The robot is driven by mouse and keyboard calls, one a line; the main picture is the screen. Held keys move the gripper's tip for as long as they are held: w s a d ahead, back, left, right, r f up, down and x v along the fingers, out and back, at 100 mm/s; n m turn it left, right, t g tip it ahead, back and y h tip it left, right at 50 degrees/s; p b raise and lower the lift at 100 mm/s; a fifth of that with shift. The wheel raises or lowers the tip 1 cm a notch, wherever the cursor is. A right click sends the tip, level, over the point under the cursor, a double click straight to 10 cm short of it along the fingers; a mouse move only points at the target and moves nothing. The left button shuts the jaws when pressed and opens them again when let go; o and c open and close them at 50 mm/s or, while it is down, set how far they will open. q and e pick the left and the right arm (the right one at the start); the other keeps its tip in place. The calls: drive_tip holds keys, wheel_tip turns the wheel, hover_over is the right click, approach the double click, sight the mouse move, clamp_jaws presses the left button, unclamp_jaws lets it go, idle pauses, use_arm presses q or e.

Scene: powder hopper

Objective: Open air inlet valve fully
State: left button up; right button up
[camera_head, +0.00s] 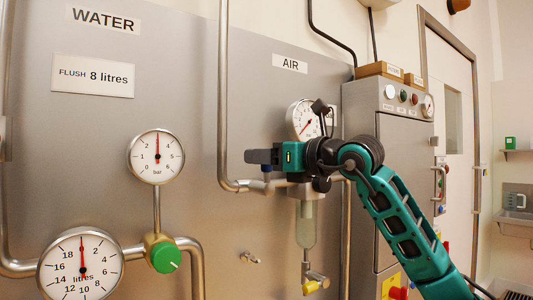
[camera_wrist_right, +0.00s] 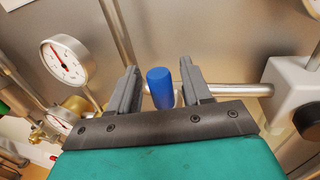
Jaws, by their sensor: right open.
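In the right wrist view, a blue valve handle (camera_wrist_right: 160,88) stands on a horizontal metal pipe (camera_wrist_right: 230,90). My right gripper (camera_wrist_right: 158,68) is open, with one finger on each side of the blue handle and a gap visible on both sides. In the head view, my right gripper (camera_head: 250,157) is in front of the AIR panel, under the AIR label (camera_head: 290,64), and covers most of the valve. Whether the handle sits fully between the finger pads in depth is hard to tell. My left gripper is not in view.
A pressure gauge (camera_head: 302,120) is just behind my right wrist. A clear filter bowl (camera_head: 306,222) hangs below it. A vertical pipe (camera_head: 223,90) runs left of the gripper. A grey control box (camera_head: 390,125) stands at right. The water gauge (camera_head: 157,156) and green knob (camera_head: 162,253) are further left.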

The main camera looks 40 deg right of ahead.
drive_tip(key=shift+c, duration=0.4)
drive_tip(key=c, duration=0.4)
clamp_jaws()
